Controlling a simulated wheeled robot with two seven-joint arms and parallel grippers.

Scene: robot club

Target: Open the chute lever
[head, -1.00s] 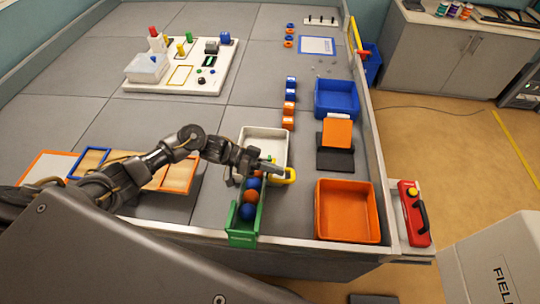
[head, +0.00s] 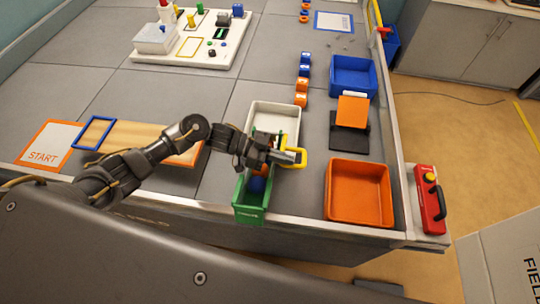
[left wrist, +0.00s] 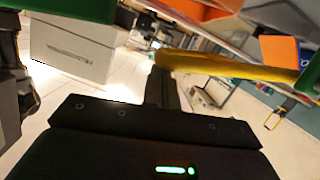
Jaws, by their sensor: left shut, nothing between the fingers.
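The green chute (head: 250,208) stands at the front edge of the table, with a blue ball (head: 258,184) showing inside it. The yellow chute lever (head: 301,158) sticks out on the chute's right side. My left gripper (head: 288,156) is shut and empty, over the chute's upper part and right at the lever. In the left wrist view, the yellow lever (left wrist: 225,68) runs across just beyond the dark fingers (left wrist: 161,88). I cannot tell whether they touch it. My arm hides the chute's upper end. My right gripper is not in view.
A white tray (head: 262,108) lies just behind the chute. An orange bin (head: 360,217) stands to the right, with a blue bin (head: 352,62) farther back. A red box with a black handle (head: 430,200) sits at the right edge. Grey table lies free left of the tray.

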